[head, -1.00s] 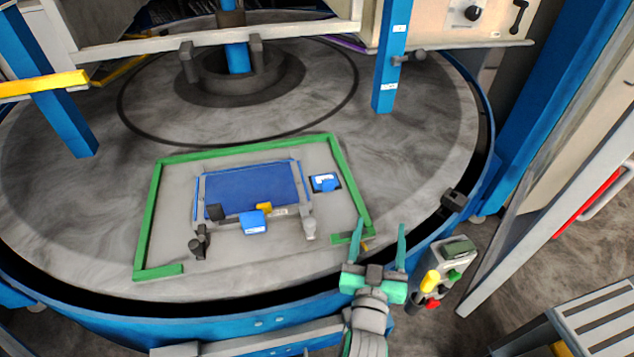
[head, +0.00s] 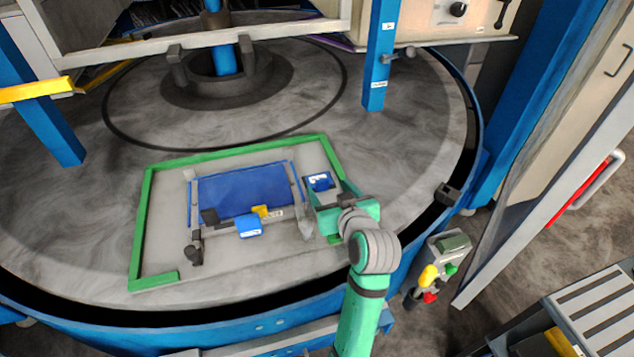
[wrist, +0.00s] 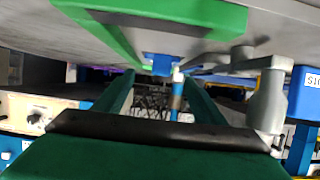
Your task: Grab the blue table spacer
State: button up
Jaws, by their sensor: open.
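Two small blue blocks show in the head view, and I cannot tell for certain which is the table spacer. One blue block (head: 320,181) lies at the right of the green frame; the other blue block (head: 249,227) is at the front edge of the blue panel. My gripper (head: 322,188) is open at the right-hand block, its green fingers reaching along its near sides. In the wrist view a blue piece (wrist: 161,64) shows ahead between the open fingers. Whether either finger touches it I cannot tell. A labelled blue block (wrist: 306,94) is at the right there.
The green frame (head: 146,215) surrounds the blue panel (head: 240,188) on the round grey table. A grey post (head: 306,224) stands left of my gripper; it is also close by in the wrist view (wrist: 265,105). A blue upright (head: 381,60) stands behind. A button box (head: 440,258) is at the right.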

aim_at(323, 184)
jog(key=shift+f+x, duration=0.15)
jog(key=shift+x, duration=1.6)
jog(key=shift+f+x, duration=0.1)
jog(key=shift+x, duration=1.65)
jog(key=shift+s, duration=0.1)
jog(key=c, duration=0.8)
